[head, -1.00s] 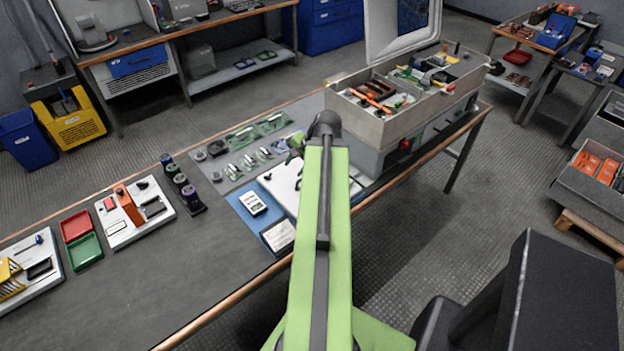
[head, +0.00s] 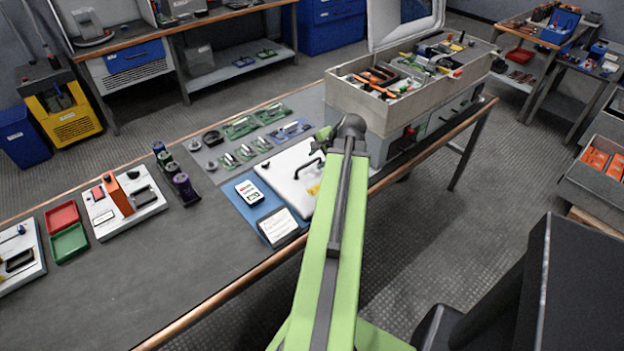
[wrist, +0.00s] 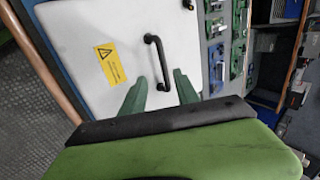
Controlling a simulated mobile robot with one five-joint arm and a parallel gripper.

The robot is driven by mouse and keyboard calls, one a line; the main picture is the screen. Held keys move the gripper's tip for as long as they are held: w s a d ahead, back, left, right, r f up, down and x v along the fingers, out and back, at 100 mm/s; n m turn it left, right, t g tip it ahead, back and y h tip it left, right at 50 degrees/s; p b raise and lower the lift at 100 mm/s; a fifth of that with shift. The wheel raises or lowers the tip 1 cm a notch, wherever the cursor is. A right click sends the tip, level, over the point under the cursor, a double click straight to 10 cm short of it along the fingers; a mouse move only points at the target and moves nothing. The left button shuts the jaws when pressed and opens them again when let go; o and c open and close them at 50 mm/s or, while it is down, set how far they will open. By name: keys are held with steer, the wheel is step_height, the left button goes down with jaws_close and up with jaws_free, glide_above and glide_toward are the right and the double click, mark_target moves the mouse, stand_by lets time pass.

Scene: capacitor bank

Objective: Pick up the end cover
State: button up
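The end cover is a white plate with a black bar handle and a yellow warning label, most likely the white panel lying on the bench; it shows in the head view (head: 284,163) and fills much of the wrist view (wrist: 80,40). The black handle (wrist: 158,60) stands up from the plate. My gripper (wrist: 159,88) is open, its two green fingers spread either side of the handle's near end. Whether they touch the handle or how high they are above it, I cannot tell. Nothing is held. In the head view my arm hides part of the plate.
A blue mat (head: 240,212) with a white device and card lies left of the plate. Green circuit boards (head: 240,128) lie behind it. A grey open-topped cabinet (head: 375,118) stands close on the right.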

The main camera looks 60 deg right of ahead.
steer(key=shift+w+d+f, duration=0.1)
steer(key=shift+w+f, duration=0.1)
steer(key=b, duration=0.4)
glide_above(311, 175)
step_height(311, 175, down, 4)
steer(key=shift+w+d+f, duration=0.15)
steer(key=shift+f, duration=0.1)
steer(key=shift+r, duration=0.2)
jaws_close()
stand_by(0.6)
